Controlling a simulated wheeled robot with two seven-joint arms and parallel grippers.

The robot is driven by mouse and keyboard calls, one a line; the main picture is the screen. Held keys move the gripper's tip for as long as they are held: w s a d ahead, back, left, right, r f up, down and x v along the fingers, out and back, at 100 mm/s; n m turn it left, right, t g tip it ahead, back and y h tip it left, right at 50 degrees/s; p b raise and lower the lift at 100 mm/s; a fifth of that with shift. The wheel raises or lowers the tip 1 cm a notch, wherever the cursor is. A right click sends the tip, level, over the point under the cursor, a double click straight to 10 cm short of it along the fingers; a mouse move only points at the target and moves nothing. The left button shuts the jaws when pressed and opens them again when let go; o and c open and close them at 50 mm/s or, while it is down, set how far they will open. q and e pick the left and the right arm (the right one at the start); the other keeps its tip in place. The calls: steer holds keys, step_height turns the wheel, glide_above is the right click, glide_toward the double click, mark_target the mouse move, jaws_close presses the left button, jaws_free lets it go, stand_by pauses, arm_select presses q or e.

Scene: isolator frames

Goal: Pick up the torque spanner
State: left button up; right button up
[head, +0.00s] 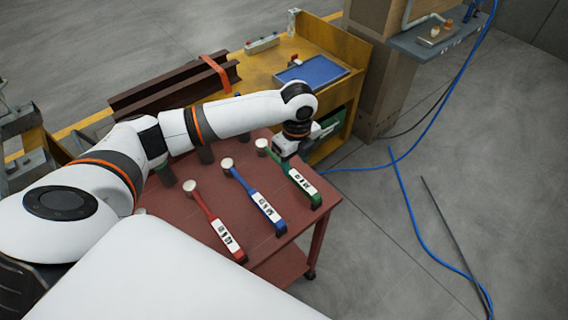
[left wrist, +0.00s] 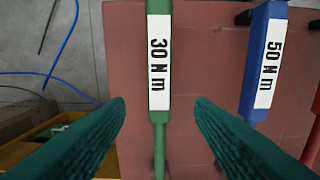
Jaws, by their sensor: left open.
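Three torque spanners lie side by side on a red-brown cart top: red (head: 213,222), blue (head: 255,198) and green (head: 304,185). In the left wrist view the green spanner (left wrist: 159,58) is labelled 30 N m and the blue one (left wrist: 270,62) 50 N m. The red spanner's label is too small to read. My left gripper (head: 287,147) is over the green spanner near its round-headed end. In the left wrist view its open green fingers (left wrist: 159,108) lie on either side of the green shaft. Their height above it is unclear. My right gripper is out of view.
The cart top (head: 278,190) is bare between the spanners. Behind it stands a yellow bench with a blue tray (head: 312,70), and dark steel beams (head: 165,88) lie to its left. A blue cable (head: 410,215) crosses the open floor at right.

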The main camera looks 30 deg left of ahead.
mark_target(295, 175)
arm_select(q)
step_height(295, 175, down, 3)
steer(key=shift+w+r, duration=0.15)
steer(key=f, duration=0.1)
steer(key=f+p, duration=0.1)
steer(key=f, duration=0.1)
steer(key=shift+s+d+f, duration=0.2)
steer(key=shift+f, duration=0.7)
steer(key=shift+w, duration=0.1)
jaws_close()
